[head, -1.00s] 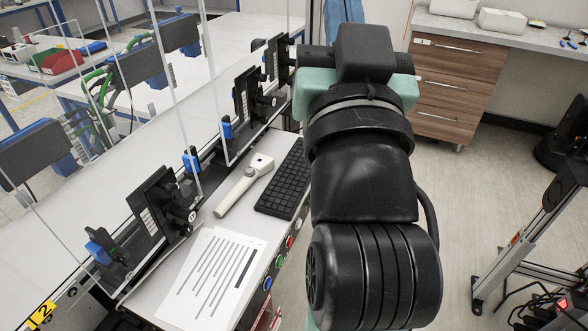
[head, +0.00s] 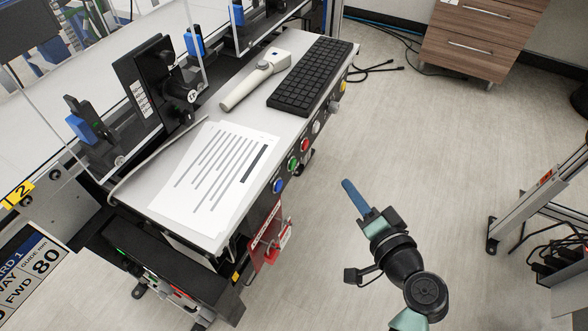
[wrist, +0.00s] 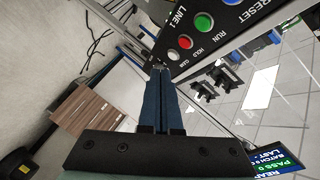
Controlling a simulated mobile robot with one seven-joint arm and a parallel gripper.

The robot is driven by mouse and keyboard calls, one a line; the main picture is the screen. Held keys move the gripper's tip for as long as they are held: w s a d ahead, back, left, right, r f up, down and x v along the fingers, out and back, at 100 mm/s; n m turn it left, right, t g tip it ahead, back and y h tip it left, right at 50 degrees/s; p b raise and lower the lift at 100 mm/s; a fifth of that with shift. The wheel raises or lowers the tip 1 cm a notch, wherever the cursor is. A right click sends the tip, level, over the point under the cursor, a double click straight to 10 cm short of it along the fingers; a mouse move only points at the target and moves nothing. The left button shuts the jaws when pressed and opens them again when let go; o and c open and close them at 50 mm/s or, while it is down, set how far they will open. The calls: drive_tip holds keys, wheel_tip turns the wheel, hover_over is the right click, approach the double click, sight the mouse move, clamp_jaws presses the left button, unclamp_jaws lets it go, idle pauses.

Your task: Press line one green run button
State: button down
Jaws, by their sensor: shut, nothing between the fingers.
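The green run button (head: 293,163) is on the dark front panel of the workstation, between a blue button (head: 278,186) and a red one (head: 305,145). In the wrist view the green button (wrist: 204,22) is at the top, beside the label "RUN", on a panel marked "LINE 1". My gripper (head: 347,184) is in front of the panel, to the right of the buttons, apart from them. Its blue fingers are together and empty. In the wrist view the fingertips (wrist: 160,69) are below and left of the green button.
The desk above the panel carries printed sheets (head: 215,172), a keyboard (head: 311,76) and a handheld scanner (head: 256,79). A red tag (head: 267,232) hangs below the buttons. A wooden drawer unit (head: 480,38) stands at the back. The floor around my gripper is clear.

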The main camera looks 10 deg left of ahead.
sight(293, 164)
drive_tip(key=shift+a+f, duration=0.1)
idle(0.3)
drive_tip(key=w+a+p, duration=0.1)
drive_tip(key=w+a, duration=0.1)
drive_tip(key=a, duration=0.6)
drive_tip(key=shift+w+a+p, duration=0.15)
drive_tip(key=shift+w+p, duration=0.2)
drive_tip(key=shift+p, duration=0.05)
idle(1.7)
drive_tip(key=shift+w+a, duration=0.1)
drive_tip(key=shift+a, duration=0.25)
drive_tip(key=shift+w+a, duration=0.15)
drive_tip(key=shift+a, duration=0.3)
idle(0.7)
drive_tip(key=shift+d, duration=0.15)
drive_tip(key=shift+s+d+b, duration=0.3)
drive_tip(key=shift+d, duration=0.35)
